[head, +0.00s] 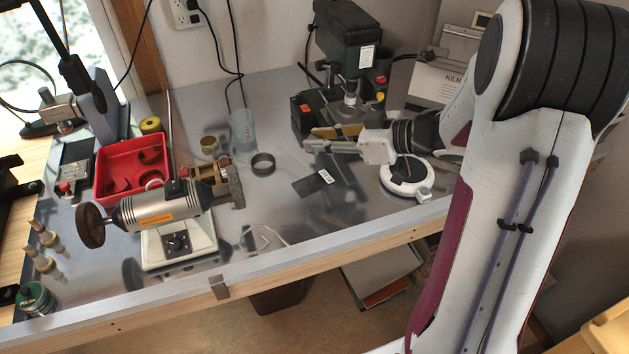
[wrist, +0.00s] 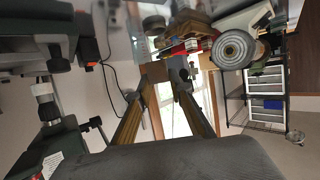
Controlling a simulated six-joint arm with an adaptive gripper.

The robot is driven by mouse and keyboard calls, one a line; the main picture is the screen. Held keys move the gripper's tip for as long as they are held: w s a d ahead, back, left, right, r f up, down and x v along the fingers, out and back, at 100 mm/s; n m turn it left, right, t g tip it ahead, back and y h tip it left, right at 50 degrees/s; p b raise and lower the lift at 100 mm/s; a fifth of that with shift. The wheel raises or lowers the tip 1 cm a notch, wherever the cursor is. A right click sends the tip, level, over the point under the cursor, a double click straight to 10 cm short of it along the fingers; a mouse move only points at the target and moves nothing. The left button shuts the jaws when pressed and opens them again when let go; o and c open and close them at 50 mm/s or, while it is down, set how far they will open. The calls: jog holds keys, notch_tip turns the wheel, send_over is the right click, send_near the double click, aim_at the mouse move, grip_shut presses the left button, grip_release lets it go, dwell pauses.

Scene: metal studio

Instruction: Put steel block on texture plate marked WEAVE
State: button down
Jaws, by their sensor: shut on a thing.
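A dark flat plate with a white label (head: 309,186) lies on the bench in the head view. The lettering is too small to read. My gripper (head: 322,141) is above the bench, just behind the plate in the picture, and points left. It is shut on a small grey piece that looks like the steel block (head: 313,146), held off the bench. In the wrist view my gripper's two brass-coloured fingers (wrist: 166,88) converge toward the grey block (wrist: 179,68) at their tips. Its exact outline is hard to tell against the background.
A drill press (head: 346,50) stands behind my gripper. A round white device (head: 406,176) sits to the right of the plate and a dark ring (head: 263,163) to its left. A polishing motor (head: 160,208) and red tray (head: 132,167) are farther left. Bare metal lies in front of the plate.

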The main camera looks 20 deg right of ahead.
dwell(0.3)
send_over(320, 184)
jog(key=shift+f, duration=3.1)
jog(key=shift+f, duration=1.9)
jog(key=shift+f, duration=0.1)
jog(key=c, duration=1.8)
grip_release()
jog(key=shift+v, duration=6.05)
